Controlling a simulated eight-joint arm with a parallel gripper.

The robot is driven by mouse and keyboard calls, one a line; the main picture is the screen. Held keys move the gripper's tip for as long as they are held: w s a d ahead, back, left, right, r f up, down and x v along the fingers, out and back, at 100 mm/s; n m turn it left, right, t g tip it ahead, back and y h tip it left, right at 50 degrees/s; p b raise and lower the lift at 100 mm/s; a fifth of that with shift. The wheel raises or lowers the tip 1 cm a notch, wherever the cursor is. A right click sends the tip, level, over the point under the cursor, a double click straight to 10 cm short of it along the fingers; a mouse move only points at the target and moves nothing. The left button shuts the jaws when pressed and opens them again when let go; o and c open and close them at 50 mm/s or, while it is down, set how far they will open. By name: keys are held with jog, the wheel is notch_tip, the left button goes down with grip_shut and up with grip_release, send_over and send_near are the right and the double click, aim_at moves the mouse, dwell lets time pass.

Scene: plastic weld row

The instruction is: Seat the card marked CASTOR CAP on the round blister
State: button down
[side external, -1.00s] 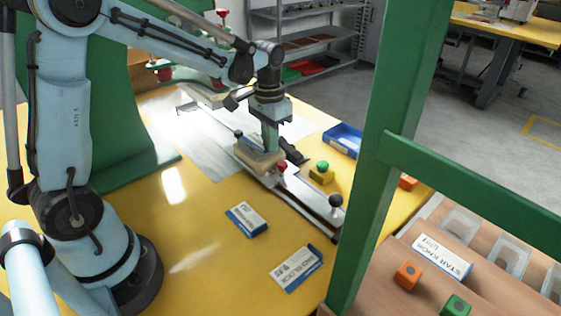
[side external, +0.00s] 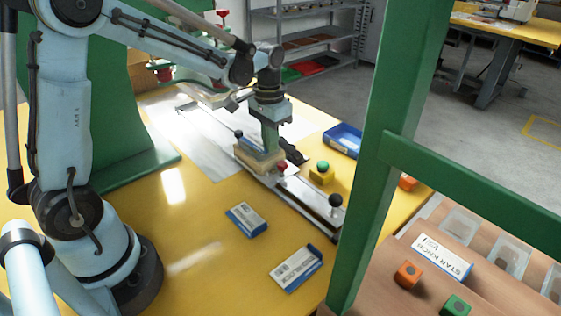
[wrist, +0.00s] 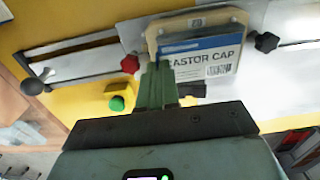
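The CASTOR CAP card (wrist: 208,58), white with a blue band, lies over the beige holder (wrist: 236,16) in the wrist view. My gripper (wrist: 157,66) has its green fingers close together at the card's left edge, covering the start of its print; they look shut on it. In the side view my gripper (side external: 270,148) points down at the holder (side external: 252,157), and the card cannot be made out there. The round blister does not show, so I cannot tell how the card sits against it.
The holder is on a metal rail (side external: 310,205) with a red knob (side external: 282,167) and black knobs. A yellow block with a green button (side external: 322,167) and a blue tray (side external: 345,138) are near. Two other cards (side external: 246,219) (side external: 297,268) lie on the yellow table. A green post (side external: 385,130) stands right.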

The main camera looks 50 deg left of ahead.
jog(key=shift+f, duration=0.7)
dwell(0.4)
jog(key=c, duration=1.3)
grip_release()
jog(key=c, duration=0.4)
jog(key=shift+r, duration=0.15)
jog(key=shift+r, duration=3.4)
